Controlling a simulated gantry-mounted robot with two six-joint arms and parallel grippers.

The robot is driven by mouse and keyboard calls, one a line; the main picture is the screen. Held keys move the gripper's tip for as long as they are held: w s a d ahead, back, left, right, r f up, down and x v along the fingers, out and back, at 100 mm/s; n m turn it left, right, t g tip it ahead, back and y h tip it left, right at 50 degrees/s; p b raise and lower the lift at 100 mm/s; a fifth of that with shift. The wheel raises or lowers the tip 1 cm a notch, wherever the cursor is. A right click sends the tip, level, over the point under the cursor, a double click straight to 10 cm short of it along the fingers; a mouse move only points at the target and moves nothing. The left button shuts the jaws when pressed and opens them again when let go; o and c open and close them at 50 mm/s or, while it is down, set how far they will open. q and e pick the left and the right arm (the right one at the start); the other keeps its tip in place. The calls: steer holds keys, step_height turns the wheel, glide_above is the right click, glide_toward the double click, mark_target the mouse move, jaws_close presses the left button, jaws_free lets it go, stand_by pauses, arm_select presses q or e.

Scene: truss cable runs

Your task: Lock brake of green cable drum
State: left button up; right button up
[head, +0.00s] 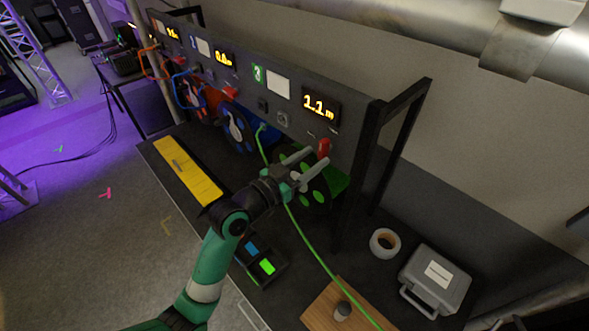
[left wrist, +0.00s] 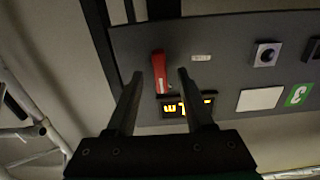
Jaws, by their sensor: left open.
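The green cable drum (head: 335,182) sits under the right end of the dark panel, below the number 3 sign (head: 258,73) and a display (head: 319,104) reading 1.1 m. A red brake lever (head: 324,147) stands on the panel just above the drum. My left gripper (head: 312,162) is open and empty in front of the drum. In the left wrist view the red lever (left wrist: 159,65) shows between the two open fingers (left wrist: 160,76), with no visible contact. My gripper hides part of the drum. My right gripper is not in view.
Green cable (head: 310,247) runs down across the bench to a wooden board (head: 322,308). A tape roll (head: 384,242) and grey case (head: 436,279) stand at right. A yellow strip (head: 187,171) lies left. The blue drum (head: 238,128) is beside the green one.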

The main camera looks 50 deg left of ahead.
arm_select(q)
steer(key=s, duration=0.9)
steer(key=shift+d, duration=0.4)
steer(key=shift+d, duration=0.1)
